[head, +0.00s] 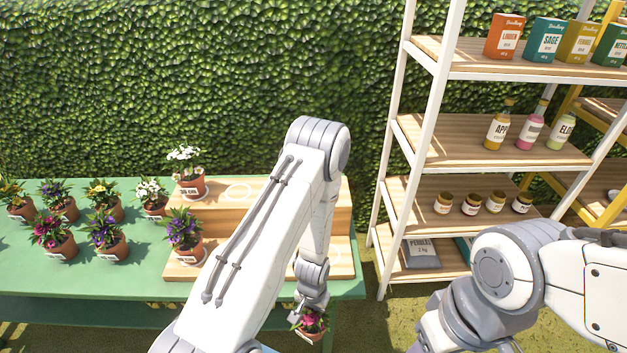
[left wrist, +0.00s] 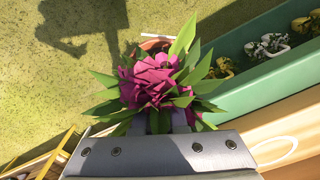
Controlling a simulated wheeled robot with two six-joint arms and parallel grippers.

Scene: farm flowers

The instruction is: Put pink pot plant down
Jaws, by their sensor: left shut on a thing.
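The pink pot plant (head: 310,322), with magenta flowers in a terracotta pot, hangs below my left gripper (head: 311,306), beyond the right end of the green table (head: 140,281). My left gripper is shut on it. In the left wrist view the pink pot plant (left wrist: 155,82) shows over grassy ground; its leaves hide the fingertips and most of the pot. The stepped wooden stand (head: 334,213) is on the table's right part, partly hidden by my left arm. Of my right arm only links show at the right; its gripper is out of view.
A white-flowered pot (head: 190,190) stands on the stand's upper step. Several potted plants, including another pink one (head: 55,250), fill the table's left part. A white-framed shelf (head: 425,185) with goods stands to the right. The left wrist view shows flowers (left wrist: 268,45) beside the table's edge.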

